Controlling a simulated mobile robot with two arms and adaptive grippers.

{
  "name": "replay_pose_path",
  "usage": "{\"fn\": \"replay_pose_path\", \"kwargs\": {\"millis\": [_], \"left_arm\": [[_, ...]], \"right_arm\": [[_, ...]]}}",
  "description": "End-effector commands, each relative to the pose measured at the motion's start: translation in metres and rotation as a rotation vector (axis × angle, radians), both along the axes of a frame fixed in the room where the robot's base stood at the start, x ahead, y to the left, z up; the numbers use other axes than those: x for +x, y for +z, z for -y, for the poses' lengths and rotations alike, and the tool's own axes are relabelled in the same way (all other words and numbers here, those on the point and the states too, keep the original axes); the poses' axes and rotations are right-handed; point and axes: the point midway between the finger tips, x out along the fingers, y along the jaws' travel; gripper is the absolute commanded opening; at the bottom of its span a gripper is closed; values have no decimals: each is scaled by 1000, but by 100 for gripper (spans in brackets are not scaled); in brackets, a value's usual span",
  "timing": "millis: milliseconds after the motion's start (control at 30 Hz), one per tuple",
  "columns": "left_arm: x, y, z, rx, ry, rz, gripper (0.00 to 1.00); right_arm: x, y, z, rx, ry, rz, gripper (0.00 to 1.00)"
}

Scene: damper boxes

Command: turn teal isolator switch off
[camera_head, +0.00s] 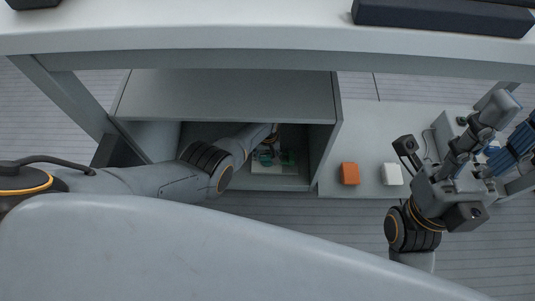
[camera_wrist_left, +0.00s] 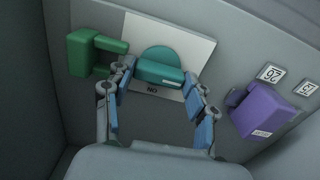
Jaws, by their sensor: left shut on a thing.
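The teal isolator switch (camera_wrist_left: 160,68) is a round disc with a raised bar handle, mounted on a white plate (camera_wrist_left: 188,38) inside a grey box. A label reading "NO", seen at an angle, is below the handle. My left gripper (camera_wrist_left: 160,82) has its fingers on both ends of the bar and is shut on it. In the head view the left arm reaches into the grey box (camera_head: 325,150), and the teal switch shows only in small part (camera_head: 265,158). My right gripper (camera_head: 412,160) is off to the right; its finger state is unclear.
A green bracket-like part (camera_wrist_left: 90,52) sits left of the switch, close to the left finger. A purple block (camera_wrist_left: 258,110) sits to the right, near number labels. An orange block (camera_head: 349,173) and a white block (camera_head: 391,174) lie on the surface right of the box.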

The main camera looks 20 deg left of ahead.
Motion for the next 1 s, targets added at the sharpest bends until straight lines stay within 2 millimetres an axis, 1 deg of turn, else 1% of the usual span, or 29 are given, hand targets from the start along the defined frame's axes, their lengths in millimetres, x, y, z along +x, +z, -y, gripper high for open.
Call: {"fn": "replay_pose_path", "kwargs": {"millis": [33, 200, 233, 267, 300, 333, 867, 1000], "left_arm": [[9, 4, -1, -1, 11, 24, 25], [9, 4, -2, -1, 8, 25, 25], [9, 4, -2, 0, 7, 25, 61], [9, 4, -2, 0, 7, 25, 67], [9, 4, -2, 0, 6, 25, 75], [9, 4, -1, 0, 6, 25, 79], [9, 5, 0, -1, -1, 24, 79], [9, 4, 0, -1, -59, 23, 79]], "right_arm": [[0, 0, 0, 0, 0, 0, 40], [0, 0, 0, 0, 0, 2, 40], [0, 0, 0, 0, 0, 2, 40], [0, 0, 0, 0, 0, 2, 40], [0, 0, 0, -1, -1, 2, 40], [0, 0, 0, -1, -1, 2, 40], [0, 0, 0, 0, -1, 2, 40], [0, -1, 0, 0, -1, 1, 40]]}}
